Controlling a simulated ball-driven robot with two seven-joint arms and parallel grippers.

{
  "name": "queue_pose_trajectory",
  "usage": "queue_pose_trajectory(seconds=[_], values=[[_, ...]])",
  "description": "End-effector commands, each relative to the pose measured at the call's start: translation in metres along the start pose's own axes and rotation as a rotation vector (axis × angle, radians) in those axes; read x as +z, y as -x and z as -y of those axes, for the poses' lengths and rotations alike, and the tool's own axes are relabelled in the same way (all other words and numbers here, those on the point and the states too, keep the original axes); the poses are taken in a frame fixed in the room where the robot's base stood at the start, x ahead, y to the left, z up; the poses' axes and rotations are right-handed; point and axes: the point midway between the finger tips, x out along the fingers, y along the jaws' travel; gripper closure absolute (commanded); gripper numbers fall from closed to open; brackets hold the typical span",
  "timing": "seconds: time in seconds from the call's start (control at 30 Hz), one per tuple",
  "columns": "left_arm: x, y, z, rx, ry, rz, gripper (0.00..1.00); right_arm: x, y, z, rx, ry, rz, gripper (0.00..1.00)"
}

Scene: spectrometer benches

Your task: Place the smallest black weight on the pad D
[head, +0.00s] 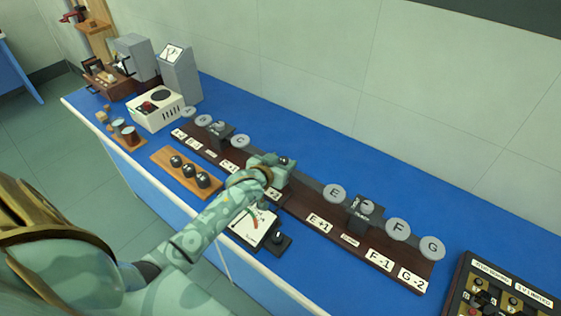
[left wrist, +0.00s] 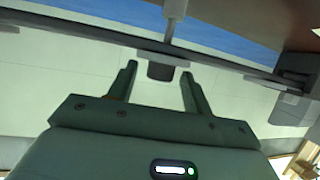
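My left gripper (head: 272,166) is over the gap in the pad row between pads C and E, hiding most of that spot. In the left wrist view, which is upside down, its two fingers (left wrist: 159,84) stand apart. A small dark weight (left wrist: 161,71) lies between the fingertips with clear space on both sides. It appears to rest against a grey pad (left wrist: 168,57) on a thin post, seemingly pad D, whose letter is hidden. A dark top (head: 284,160) shows at the gripper in the head view. Three black weights (head: 188,170) sit on a wooden tray. My right gripper is out of view.
Pad C (head: 240,141) is left of the gripper, and pads E (head: 334,193), F (head: 398,229) and G (head: 432,247) are right of it. A control box (head: 500,295) is at lower right.

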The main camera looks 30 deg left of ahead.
Motion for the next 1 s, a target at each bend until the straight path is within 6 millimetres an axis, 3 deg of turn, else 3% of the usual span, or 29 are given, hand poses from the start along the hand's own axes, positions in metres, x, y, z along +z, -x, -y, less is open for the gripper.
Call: queue_pose_trajectory(seconds=[0.17, 0.5, 0.63, 0.8, 1.0], values=[[-0.004, 0.010, 0.000, 0.000, 0.001, 0.000, 0.50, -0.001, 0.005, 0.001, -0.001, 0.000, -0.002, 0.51], [-0.004, 0.087, 0.000, 0.000, 0.001, 0.001, 0.50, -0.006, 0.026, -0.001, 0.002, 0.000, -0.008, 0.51], [-0.003, 0.109, 0.000, 0.000, 0.001, 0.001, 0.50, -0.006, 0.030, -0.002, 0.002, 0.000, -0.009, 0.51], [-0.003, 0.121, 0.000, -0.001, 0.000, 0.000, 0.50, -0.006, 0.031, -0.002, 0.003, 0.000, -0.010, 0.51], [-0.003, 0.121, 0.000, -0.001, 0.000, 0.000, 0.50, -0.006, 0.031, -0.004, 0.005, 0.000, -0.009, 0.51]])
